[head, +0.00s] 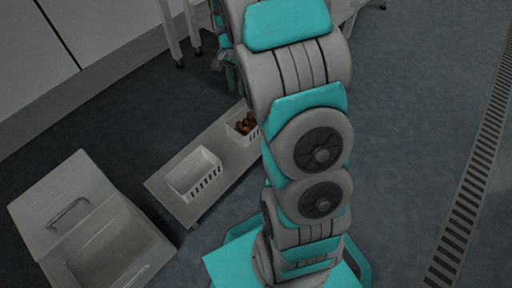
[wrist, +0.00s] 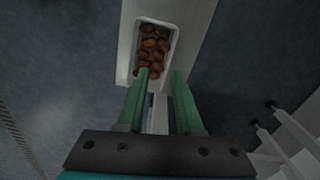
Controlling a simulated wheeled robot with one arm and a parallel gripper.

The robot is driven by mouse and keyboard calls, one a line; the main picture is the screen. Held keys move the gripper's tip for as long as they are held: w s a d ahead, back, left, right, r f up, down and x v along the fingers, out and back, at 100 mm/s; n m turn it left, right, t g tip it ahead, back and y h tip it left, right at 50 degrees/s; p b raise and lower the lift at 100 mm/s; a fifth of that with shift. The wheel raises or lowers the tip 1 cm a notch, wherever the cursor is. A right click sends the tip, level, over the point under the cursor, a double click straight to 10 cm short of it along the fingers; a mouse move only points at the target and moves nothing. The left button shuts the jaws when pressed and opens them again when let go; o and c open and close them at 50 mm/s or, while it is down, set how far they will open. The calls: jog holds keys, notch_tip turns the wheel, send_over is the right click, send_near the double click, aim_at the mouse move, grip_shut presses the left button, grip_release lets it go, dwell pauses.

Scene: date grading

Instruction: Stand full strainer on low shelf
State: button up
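The full strainer (wrist: 124,62) is a white slotted basket filled with brown dates. In the head view, this strainer (head: 256,134) appears to stand upright on the low shelf (head: 228,146), partly hidden by my arm. The shelf also shows in the wrist view (wrist: 195,25). My gripper (wrist: 161,72) has its two green fingers apart with a clear gap. In the wrist view the left fingertip overlaps the strainer's near end and the right one lies just right of it. I cannot tell whether they touch.
An empty white strainer (head: 181,187) stands on the shelf's nearer left part. A pale bin or sink unit with a handle (head: 68,213) is at the lower left. White legs (head: 170,35) stand at the back. A floor drain grate (head: 468,200) runs along the right; the floor between is clear.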

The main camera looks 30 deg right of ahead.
jog(key=s+a+r+n, duration=0.3)
jog(key=s+r, duration=0.1)
jog(key=s, duration=0.3)
jog(key=s+a+r+n, duration=0.2)
jog(key=s+a+r, duration=0.2)
jog(key=s, duration=0.3)
jog(key=s+a+r+n, duration=0.1)
jog(key=s+a+n, duration=0.1)
jog(key=s, duration=0.8)
jog(key=s+a+r+n+g, duration=0.1)
jog(key=s+n, duration=0.4)
jog(key=s, duration=0.5)
jog(key=shift+a+r+g, duration=0.15)
jog(key=shift+a+g, duration=0.15)
jog(key=shift+a, duration=0.4)
